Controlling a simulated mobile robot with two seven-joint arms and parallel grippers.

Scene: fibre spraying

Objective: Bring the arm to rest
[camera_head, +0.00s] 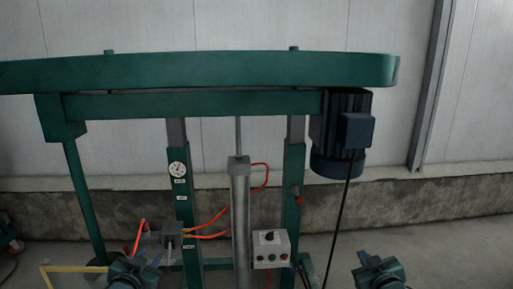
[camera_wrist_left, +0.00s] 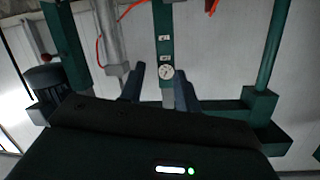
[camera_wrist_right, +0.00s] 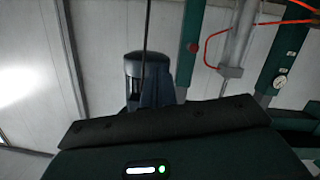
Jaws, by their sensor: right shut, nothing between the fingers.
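My left gripper (camera_head: 141,263) shows at the bottom left of the head view. In the left wrist view its two dark fingers (camera_wrist_left: 159,82) stand apart with nothing between them. My right gripper (camera_head: 366,259) shows at the bottom right of the head view, pointing up. In the right wrist view its fingers (camera_wrist_right: 156,86) are together and hold nothing. Both grippers are in front of the green machine (camera_head: 220,104), apart from each other. Most of both arms lies below the head view.
The machine carries a dark motor (camera_head: 338,137) with a hanging black cable, a grey cylinder (camera_head: 240,210), a gauge (camera_head: 177,169), orange hoses and a control box (camera_head: 271,249). A yellow frame (camera_head: 65,276) is at the lower left. The floor at the right (camera_head: 450,255) is clear.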

